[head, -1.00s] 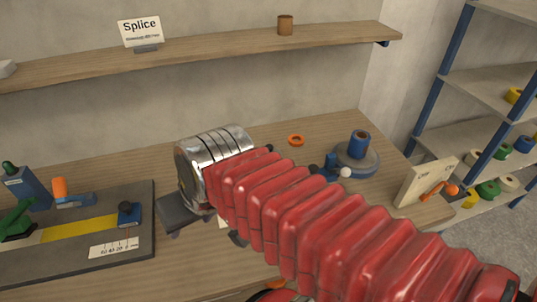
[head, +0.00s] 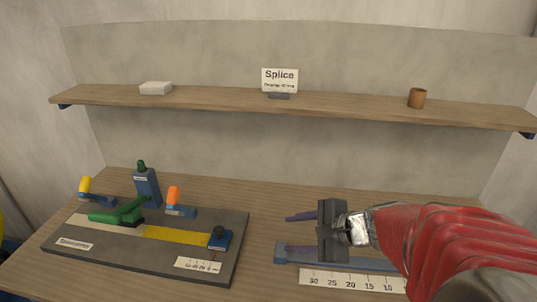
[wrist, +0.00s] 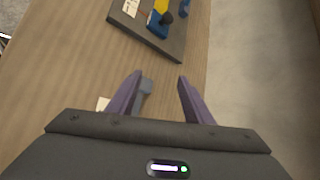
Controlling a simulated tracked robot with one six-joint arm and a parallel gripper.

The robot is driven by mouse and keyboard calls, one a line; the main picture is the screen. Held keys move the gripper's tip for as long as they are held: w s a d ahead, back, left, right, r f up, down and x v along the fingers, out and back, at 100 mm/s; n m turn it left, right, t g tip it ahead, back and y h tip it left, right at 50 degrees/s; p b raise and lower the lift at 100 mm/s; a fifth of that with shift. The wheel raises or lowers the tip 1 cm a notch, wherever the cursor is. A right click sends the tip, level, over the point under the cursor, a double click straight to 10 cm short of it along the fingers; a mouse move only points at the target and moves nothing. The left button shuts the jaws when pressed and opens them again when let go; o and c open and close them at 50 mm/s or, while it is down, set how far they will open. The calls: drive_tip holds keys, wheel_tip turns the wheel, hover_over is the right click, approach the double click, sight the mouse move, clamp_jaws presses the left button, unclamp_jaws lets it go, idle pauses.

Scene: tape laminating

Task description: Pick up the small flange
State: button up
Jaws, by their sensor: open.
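My gripper (head: 290,232) has two purple fingers spread apart with nothing between them. In the head view it hangs over the bench, pointing left, above a blue bar and a ruler. In the wrist view the open fingers (wrist: 160,78) point toward the bench near its edge. No small flange can be made out in either current view. My red arm hides the right part of the bench.
A dark board (head: 130,258) with a green clamp (head: 118,212) and yellow tape (head: 175,234) lies left. A ruler (head: 350,281) lies by the blue bar (head: 296,256). A shelf (head: 340,107) runs behind. The bench (head: 255,205) between board and gripper is clear.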

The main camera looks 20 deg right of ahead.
drive_tip(key=s+d+f+m+t+h, duration=0.1)
drive_tip(key=d+f+m+h, duration=0.1)
drive_tip(key=d+m, duration=0.4)
drive_tip(key=s+d+f+m+t+h, duration=0.1)
drive_tip(key=d+m, duration=0.5)
drive_tip(key=d, duration=0.6)
drive_tip(key=s+d+f+m+t+h, duration=0.1)
drive_tip(key=d+m+h, duration=0.4)
drive_tip(key=d, duration=0.5)
drive_tip(key=shift+s+f+m+h, duration=0.15)
drive_tip(key=shift+s+f+m, duration=0.25)
drive_tip(key=shift+f+m, duration=0.2)
drive_tip(key=shift+s+f+m+h, duration=0.15)
drive_tip(key=shift+s+f+m, duration=0.2)
drive_tip(key=shift+f+m, duration=0.2)
drive_tip(key=shift+w+f, duration=0.1)
drive_tip(key=shift+w, duration=0.05)
drive_tip(key=shift+x, duration=4.15)
drive_tip(key=shift+w+a, duration=0.1)
drive_tip(key=shift+x, duration=2.6)
drive_tip(key=shift+w+a, duration=0.1)
drive_tip(key=shift+c, duration=0.4)
